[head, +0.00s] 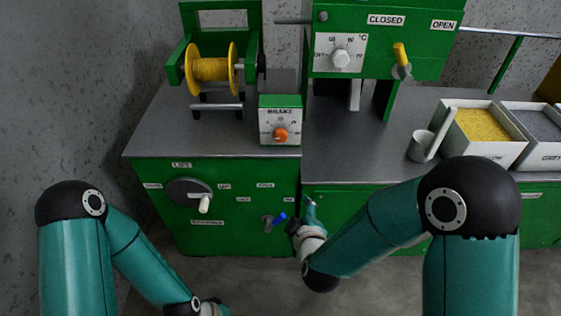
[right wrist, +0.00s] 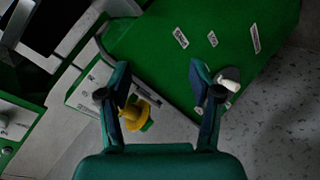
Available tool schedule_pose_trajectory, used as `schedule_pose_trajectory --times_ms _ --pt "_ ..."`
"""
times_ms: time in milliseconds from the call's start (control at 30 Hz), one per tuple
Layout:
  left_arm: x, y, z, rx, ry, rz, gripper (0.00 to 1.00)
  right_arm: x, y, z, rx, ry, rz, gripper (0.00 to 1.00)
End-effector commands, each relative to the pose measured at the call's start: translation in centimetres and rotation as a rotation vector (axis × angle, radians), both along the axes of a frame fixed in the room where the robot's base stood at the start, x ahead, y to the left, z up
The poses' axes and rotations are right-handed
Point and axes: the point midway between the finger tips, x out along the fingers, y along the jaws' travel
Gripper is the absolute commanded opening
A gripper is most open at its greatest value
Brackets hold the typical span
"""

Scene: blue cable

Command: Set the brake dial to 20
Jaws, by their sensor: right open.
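The brake dial is an orange knob (head: 281,133) on the white face of a small green box (head: 280,101) marked BRAKE, on the grey worktop. Numbers ring the knob, but its setting is too small to read. My right gripper (head: 301,214) is open and empty, below the box and in front of the cabinet, apart from the knob. In the right wrist view its two fingers (right wrist: 160,96) are spread; the white box face (right wrist: 90,84) shows beside the left finger, and the knob is not clear there. My left gripper (head: 221,309) barely shows at the bottom edge.
A yellow cable spool (head: 210,69) stands behind the box on the left. A lift crank (head: 189,192) and a blue-handled lever (head: 276,220) stick out of the cabinet front near my right gripper. A temperature dial (head: 341,58) and a yellow lever (head: 401,55) are behind, right.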

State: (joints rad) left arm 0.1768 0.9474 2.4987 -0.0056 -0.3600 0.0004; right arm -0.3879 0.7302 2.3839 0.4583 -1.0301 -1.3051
Motion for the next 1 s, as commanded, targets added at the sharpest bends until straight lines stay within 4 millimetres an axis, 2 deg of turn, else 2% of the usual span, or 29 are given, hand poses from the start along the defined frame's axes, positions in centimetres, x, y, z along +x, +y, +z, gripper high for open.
schedule_pose_trajectory --times_ms 33,100,233,400,533,667,1000 --pt "0.0 0.0 -3.3 0.0 0.0 0.0 0.53 0.7 1.5 0.3 -0.1 -0.118 0.04 0.64" --pt "0.0 0.0 -5.0 0.0 0.0 0.0 0.53 1.1 2.6 2.8 -0.247 -0.255 0.065 0.64" --pt "0.0 0.0 -7.2 0.0 -0.001 0.0 0.53 0.7 4.1 6.5 -0.464 -0.427 0.065 0.64" --pt "0.0 0.0 -8.3 0.0 -0.001 0.0 0.53 0.2 4.7 9.1 -0.609 -0.518 0.045 0.64" --pt "0.0 0.0 -8.2 0.0 -0.001 0.0 0.53 0.8 4.7 9.7 -0.633 -0.529 0.039 0.64" --pt "0.0 0.0 -8.3 0.0 -0.001 -0.001 0.53 2.5 4.7 9.6 -0.634 -0.527 0.04 0.64" --pt "0.0 0.0 -8.8 0.0 -0.001 0.0 0.53 9.7 4.7 9.5 -0.631 -0.527 0.041 0.64"
